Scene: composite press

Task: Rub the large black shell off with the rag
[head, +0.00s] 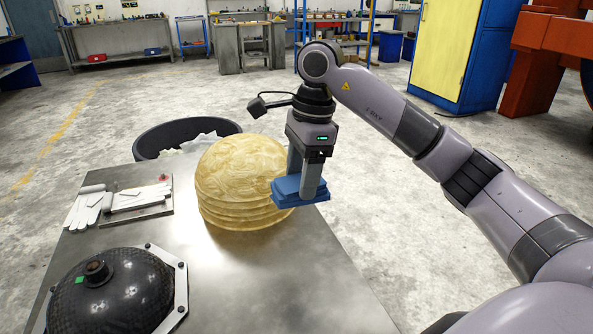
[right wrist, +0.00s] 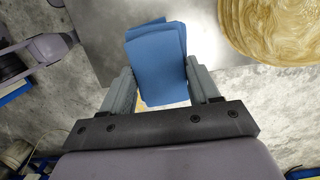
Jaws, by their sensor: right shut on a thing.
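The large black shell (head: 112,293) is a dark, woven-looking dome with a pale bolted flange and a capped fitting on top. It lies on the metal table at the lower left of the head view. My right gripper (head: 309,190) is shut on a folded blue rag (head: 299,191), at the right edge of the table and well apart from the shell. The rag also shows between the fingers in the right wrist view (right wrist: 158,65). My left gripper is not in view.
A stack of yellowish translucent domes (head: 242,175) stands close left of the rag. White gloves (head: 84,208) and a small tray (head: 136,212) lie at the table's left. A black bin (head: 180,136) stands behind the table (head: 290,275), whose front right is clear.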

